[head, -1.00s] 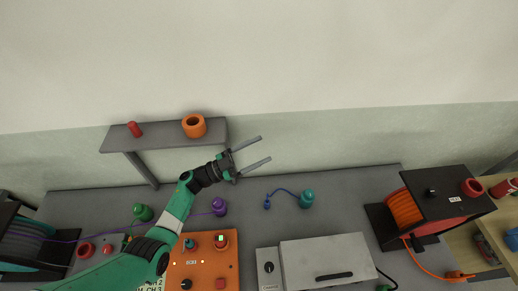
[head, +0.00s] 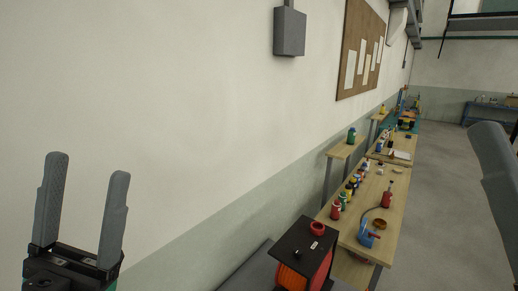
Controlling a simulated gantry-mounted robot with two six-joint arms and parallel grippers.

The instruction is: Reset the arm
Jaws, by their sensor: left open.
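My left gripper (head: 85,165) is in the lower left of the head view. Its two grey fingers point up and stand well apart, with nothing between them. The pale wall is behind it. At the right edge, a grey finger-like part (head: 495,175) is cut off by the frame and looks like part of my right gripper. Whether that gripper is open or shut does not show.
A black reel stand (head: 308,245) with an orange reel stands at the bottom. Beyond it, wooden benches (head: 350,225) with bottles and tools run along the wall. A grey wall box (head: 290,32) and a pinboard (head: 362,50) hang above. The floor (head: 430,200) at right is clear.

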